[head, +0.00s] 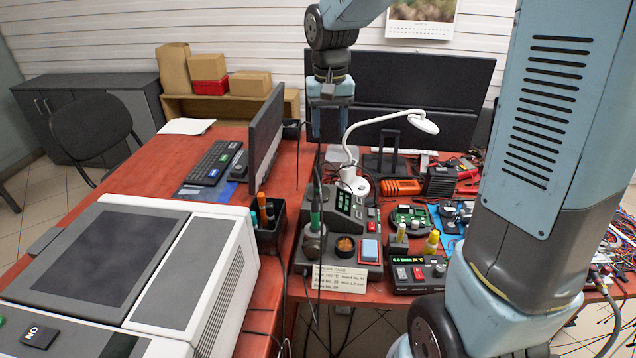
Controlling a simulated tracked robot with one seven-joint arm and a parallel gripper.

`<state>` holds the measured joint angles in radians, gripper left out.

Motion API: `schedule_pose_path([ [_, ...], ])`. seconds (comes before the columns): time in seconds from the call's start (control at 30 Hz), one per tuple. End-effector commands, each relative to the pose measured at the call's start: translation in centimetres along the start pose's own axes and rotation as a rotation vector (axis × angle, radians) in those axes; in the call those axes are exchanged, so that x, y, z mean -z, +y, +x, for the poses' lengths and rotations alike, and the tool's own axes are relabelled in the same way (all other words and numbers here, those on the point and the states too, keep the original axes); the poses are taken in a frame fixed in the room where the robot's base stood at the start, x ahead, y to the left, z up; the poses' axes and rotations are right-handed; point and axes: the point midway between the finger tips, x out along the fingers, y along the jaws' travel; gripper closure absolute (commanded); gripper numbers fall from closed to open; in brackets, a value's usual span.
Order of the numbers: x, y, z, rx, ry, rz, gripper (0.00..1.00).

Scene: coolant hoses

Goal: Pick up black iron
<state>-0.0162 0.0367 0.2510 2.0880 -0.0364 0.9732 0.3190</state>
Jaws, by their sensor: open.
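A soldering station (345,207) with green displays stands on the red desk, right of centre. A slim soldering iron (316,208) with a dark and green handle stands upright in a holder (314,243) at the station's left side. A thin cable runs up from it. It is the only clear iron in view; its exact colour is hard to tell. My gripper (330,132) points down, open and empty, in front of the monitors. In the picture it is above the iron and apart from it; the depth between them is unclear.
A white desk lamp (356,183) stands close behind the station. A black pen box (268,236) is to its left, a small control box (418,274) to its right. A monitor (266,130) and a large white machine (150,265) fill the left side. My arm hides part of the right.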

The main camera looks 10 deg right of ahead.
Motion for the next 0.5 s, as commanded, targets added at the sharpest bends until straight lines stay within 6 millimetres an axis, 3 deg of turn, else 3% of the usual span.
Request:
schedule_pose_path([
  [0.2,1.7,-1.6,2.0,0.006,-0.045,0.004,0.49],
  [0.37,1.8,-1.8,3.2,0.007,-0.052,0.005,0.49],
  [0.5,1.6,-1.8,5.4,0.006,-0.054,0.004,0.49],
])
